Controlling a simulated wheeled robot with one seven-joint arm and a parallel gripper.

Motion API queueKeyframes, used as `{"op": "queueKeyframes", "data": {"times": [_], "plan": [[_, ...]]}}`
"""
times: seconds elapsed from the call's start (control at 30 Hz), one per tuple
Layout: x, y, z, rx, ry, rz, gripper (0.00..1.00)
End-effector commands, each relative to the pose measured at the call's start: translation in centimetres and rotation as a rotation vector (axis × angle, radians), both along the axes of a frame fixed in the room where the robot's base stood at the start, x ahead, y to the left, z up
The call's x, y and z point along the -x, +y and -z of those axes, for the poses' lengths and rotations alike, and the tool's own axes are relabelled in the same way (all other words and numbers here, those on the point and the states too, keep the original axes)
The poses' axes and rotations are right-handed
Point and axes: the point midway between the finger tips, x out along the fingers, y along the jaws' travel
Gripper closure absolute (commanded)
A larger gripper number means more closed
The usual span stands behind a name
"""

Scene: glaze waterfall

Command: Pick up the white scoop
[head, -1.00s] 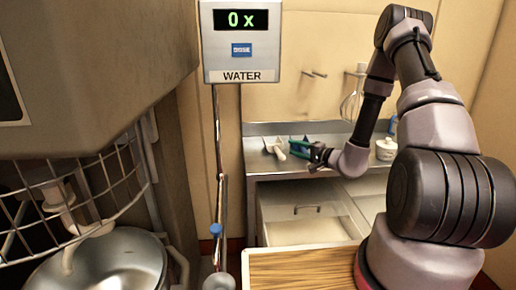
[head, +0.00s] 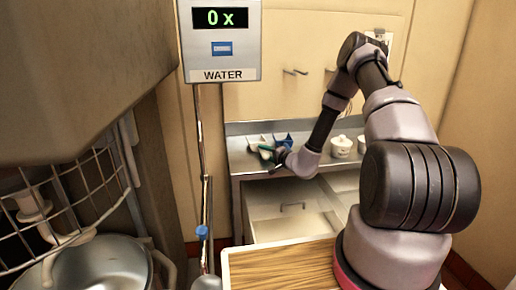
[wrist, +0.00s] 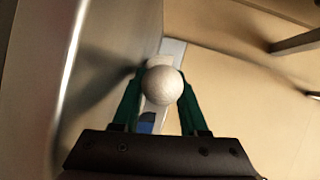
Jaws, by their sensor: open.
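The white scoop (head: 256,141) lies on the metal shelf at the back in the head view, partly hidden by my gripper. My gripper (head: 265,152), with green fingers, is low at the shelf right by the scoop. In the wrist view my gripper (wrist: 160,74) has its fingers apart, one on each side of a round white end that looks like part of the white scoop (wrist: 162,86). I cannot tell whether either finger touches it. A blue scoop (head: 283,138) lies just right of the white one.
The metal shelf (head: 240,160) runs along the back wall, with white pots (head: 341,146) to the right. An open drawer (head: 295,225) is below it. A water dispenser (head: 219,45) hangs at the left, and a wooden board (head: 280,270) is in front.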

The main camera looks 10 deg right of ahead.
Motion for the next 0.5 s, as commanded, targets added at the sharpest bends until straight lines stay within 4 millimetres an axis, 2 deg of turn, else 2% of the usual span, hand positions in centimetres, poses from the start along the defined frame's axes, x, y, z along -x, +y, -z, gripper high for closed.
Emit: {"op": "queueKeyframes", "data": {"times": [0.1, 0.37, 0.4, 0.5], "plan": [[-1.14, 0.55, 0.2, 0.001, -0.001, 0.001, 0.57], [-1.4, 0.72, 0.24, 0.0, 0.0, 0.0, 0.57], [-1.4, 0.72, 0.24, 0.0, 0.0, 0.0, 0.65], [-1.39, 0.71, 0.23, 0.0, 0.0, 0.0, 1.0]]}}
